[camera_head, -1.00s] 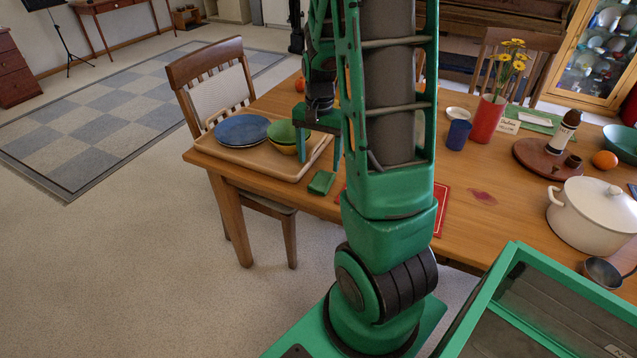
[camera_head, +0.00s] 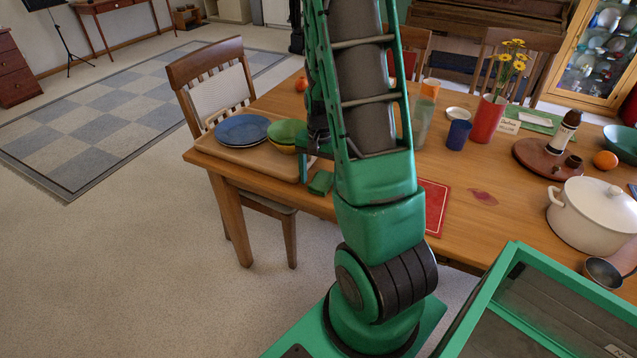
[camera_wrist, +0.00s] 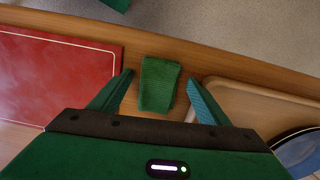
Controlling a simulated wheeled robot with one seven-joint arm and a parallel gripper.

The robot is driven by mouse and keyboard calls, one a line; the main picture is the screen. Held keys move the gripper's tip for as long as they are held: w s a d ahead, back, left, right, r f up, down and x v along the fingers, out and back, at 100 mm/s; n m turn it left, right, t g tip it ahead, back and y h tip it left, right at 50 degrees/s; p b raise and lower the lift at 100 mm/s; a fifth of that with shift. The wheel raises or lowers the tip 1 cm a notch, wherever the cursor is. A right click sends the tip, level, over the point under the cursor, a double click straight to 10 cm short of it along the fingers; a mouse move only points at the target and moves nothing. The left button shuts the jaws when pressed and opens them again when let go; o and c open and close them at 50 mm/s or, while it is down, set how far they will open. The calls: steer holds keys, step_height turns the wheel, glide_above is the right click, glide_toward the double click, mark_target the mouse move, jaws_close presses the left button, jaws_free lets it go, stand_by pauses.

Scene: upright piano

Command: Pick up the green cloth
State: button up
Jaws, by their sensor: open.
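The green cloth (camera_head: 320,182) is a small folded piece lying near the front edge of the wooden table, just right of the tray. In the wrist view the cloth (camera_wrist: 158,84) lies between my gripper's two spread fingers (camera_wrist: 158,92). The jaws are open, with a gap on each side of the cloth. How high the fingertips are above the table is hard to tell. In the head view my arm hides most of the gripper.
A wooden tray (camera_head: 228,158) with a blue plate (camera_head: 242,128) and bowls (camera_head: 286,133) stands left of the cloth. A red mat (camera_head: 436,207) lies to its right. In the wrist view the table's edge (camera_wrist: 200,55) runs close to the cloth. A chair (camera_head: 215,80) stands at the table's left end.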

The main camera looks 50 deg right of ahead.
mark_target(319, 180)
steer(key=c, duration=1.1)
steer(key=shift+r, duration=0.1)
steer(key=shift+r, duration=0.6)
step_height(319, 180, up, 3)
steer(key=shift+w+f, duration=0.1)
steer(key=s+a+r, duration=0.4)
steer(key=a+r, duration=0.2)
steer(key=a, duration=0.5)
steer(key=shift+r, duration=0.4)
steer(key=shift+o, duration=0.7)
steer(key=shift+w, duration=0.1)
steer(key=shift+c, duration=0.5)
